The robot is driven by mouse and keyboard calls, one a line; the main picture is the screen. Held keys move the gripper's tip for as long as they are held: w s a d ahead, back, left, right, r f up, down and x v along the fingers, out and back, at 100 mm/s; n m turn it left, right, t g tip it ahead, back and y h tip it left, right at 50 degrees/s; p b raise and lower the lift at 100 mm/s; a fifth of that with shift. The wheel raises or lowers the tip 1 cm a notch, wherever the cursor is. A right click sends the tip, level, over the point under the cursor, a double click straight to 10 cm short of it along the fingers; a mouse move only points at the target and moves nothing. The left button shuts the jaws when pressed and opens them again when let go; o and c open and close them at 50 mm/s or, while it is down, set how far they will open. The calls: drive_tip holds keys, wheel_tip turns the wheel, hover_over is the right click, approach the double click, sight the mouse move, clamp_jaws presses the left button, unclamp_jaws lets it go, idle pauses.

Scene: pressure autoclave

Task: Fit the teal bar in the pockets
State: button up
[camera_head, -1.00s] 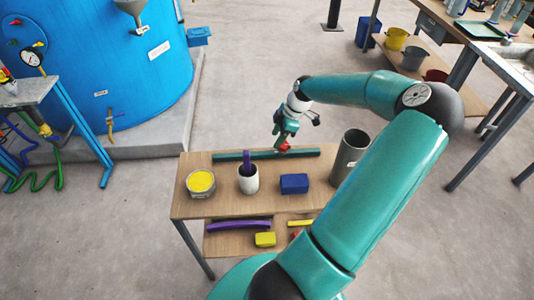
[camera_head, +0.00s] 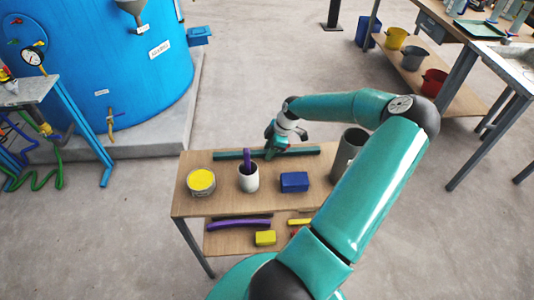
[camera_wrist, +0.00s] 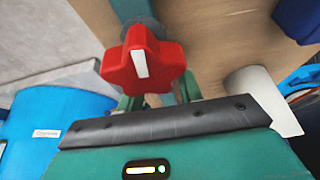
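The teal bar (camera_head: 230,155) lies lengthwise along the far edge of the wooden table in the head view. My gripper (camera_head: 272,150) is low over its middle, and I cannot tell whether they touch. In the wrist view a red star-shaped knob (camera_wrist: 168,68) with a white stripe sits at the fingers of my gripper (camera_wrist: 160,98). It hides most of the space between them, so the grip is unclear. A blue-grey strip behind the knob may be part of the bar. I cannot make out the pockets.
The table (camera_head: 220,206) holds a yellow-filled dish (camera_head: 201,181), a white cup (camera_head: 248,180) with a purple piece, a blue block (camera_head: 294,181) and a tall grey cylinder (camera_head: 347,152). A lower shelf holds a purple bar (camera_head: 240,223) and a yellow block (camera_head: 265,238). A blue tank (camera_head: 120,60) stands left.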

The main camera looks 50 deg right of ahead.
clamp_jaws()
drive_tip(key=shift+r, duration=0.1)
